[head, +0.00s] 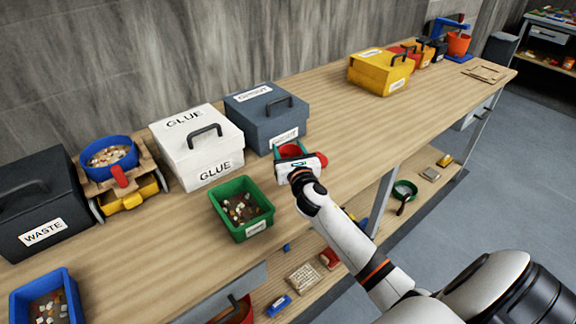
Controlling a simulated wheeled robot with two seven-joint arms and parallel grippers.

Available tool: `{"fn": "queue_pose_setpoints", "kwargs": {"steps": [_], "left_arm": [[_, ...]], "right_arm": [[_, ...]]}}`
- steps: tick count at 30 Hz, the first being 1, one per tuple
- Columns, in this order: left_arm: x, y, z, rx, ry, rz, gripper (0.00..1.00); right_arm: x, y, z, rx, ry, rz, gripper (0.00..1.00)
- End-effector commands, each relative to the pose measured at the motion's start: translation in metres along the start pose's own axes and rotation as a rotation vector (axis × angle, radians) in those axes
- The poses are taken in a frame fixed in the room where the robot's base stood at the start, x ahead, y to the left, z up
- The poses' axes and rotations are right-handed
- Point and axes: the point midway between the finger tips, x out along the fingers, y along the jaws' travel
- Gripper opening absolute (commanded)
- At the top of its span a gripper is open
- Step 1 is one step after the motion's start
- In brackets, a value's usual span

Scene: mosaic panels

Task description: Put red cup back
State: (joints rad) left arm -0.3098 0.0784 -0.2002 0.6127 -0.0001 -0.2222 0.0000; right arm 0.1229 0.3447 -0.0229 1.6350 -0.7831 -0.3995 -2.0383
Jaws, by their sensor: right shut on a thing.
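The red cup (289,151) is on the wooden bench top, in front of the grey-blue lidded box. My right gripper (291,158) reaches in from the lower right and is shut on the red cup. The gripper body covers the cup's near side, and a green edge shows around the cup. Whether the cup touches the bench or is held just above it cannot be told. My left gripper is not in view.
The white GLUE box (196,150) and the grey-blue box (266,118) stand behind. A green bin (217,206) of mosaic pieces is at the left. A yellow box (380,73) and an orange bucket (460,44) stand farther right. The bench between is clear.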

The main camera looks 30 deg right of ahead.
Motion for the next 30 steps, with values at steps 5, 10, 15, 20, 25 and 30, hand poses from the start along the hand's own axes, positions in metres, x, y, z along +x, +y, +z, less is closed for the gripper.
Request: {"fn": "queue_pose_setpoints", "kwargs": {"steps": [5,10,15,20,25,30], "left_arm": [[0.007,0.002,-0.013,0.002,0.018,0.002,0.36],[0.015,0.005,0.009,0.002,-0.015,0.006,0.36],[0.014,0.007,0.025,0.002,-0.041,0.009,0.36],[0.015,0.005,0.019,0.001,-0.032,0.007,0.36],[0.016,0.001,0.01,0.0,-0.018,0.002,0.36],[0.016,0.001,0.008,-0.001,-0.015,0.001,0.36]], "right_arm": [[0.0,0.0,0.021,0.002,-0.003,0.001,0.26],[0.0,0.0,0.042,0.001,0.0,0.001,0.26],[0.0,0.0,0.043,-0.002,0.001,0.0,0.26],[0.0,0.0,0.044,-0.001,0.001,0.0,0.26],[0.0,0.0,0.045,-0.001,0.001,-0.001,0.73],[0.0,0.0,0.045,-0.001,0.001,0.0,0.78]]}}
